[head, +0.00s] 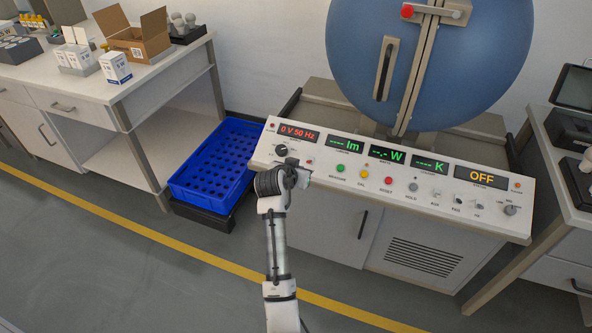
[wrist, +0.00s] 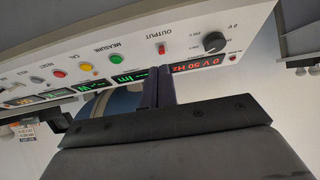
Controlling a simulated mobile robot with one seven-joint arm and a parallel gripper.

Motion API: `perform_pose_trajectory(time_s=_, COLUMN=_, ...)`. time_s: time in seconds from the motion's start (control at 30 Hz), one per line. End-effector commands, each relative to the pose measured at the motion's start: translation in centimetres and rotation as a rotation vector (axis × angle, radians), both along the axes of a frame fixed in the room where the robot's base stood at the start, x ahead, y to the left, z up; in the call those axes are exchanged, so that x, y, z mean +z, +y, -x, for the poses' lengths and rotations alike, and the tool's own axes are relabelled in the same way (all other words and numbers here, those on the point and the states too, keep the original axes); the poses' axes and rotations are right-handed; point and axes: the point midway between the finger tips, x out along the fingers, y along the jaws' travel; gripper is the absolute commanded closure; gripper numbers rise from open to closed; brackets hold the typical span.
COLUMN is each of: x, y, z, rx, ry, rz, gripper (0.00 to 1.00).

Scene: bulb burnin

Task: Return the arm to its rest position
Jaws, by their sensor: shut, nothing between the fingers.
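My arm (head: 277,245) reaches up from the bottom of the head view to the front of the control panel (head: 400,178). My gripper (head: 304,168) is at the panel's left part, below the red 0 V 50 Hz display (head: 298,134). In the wrist view the two dark fingers (wrist: 158,75) are together and empty. They point at the panel face near the red OUTPUT switch (wrist: 162,49), beside the black knob (wrist: 214,42). Whether the fingertips touch the panel, I cannot tell. In the head view my wrist partly hides the panel's lower left.
A blue crate (head: 176,186) sits low to the left of the panel. A workbench (head: 120,94) with boxes stands at the far left, another bench (head: 566,218) at the right. A large blue sphere (head: 350,60) rises behind the panel. Open floor (head: 130,270) lies in front.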

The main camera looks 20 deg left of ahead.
Motion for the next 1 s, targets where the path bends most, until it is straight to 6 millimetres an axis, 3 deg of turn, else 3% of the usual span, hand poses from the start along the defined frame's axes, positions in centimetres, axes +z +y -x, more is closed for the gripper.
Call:
perform_pose_trajectory(time_s=0.73, x=0.8, y=0.3, z=-0.1, rx=0.012, ry=-0.017, rz=-0.005, gripper=1.0)
perform_pose_trajectory(time_s=0.87, x=4.9, y=3.0, z=-0.1, rx=0.093, ry=-0.129, rz=-0.038, gripper=1.0)
perform_pose_trajectory(time_s=1.0, x=13.1, y=8.0, z=1.3, rx=0.25, ry=-0.355, rz=-0.105, gripper=1.0)
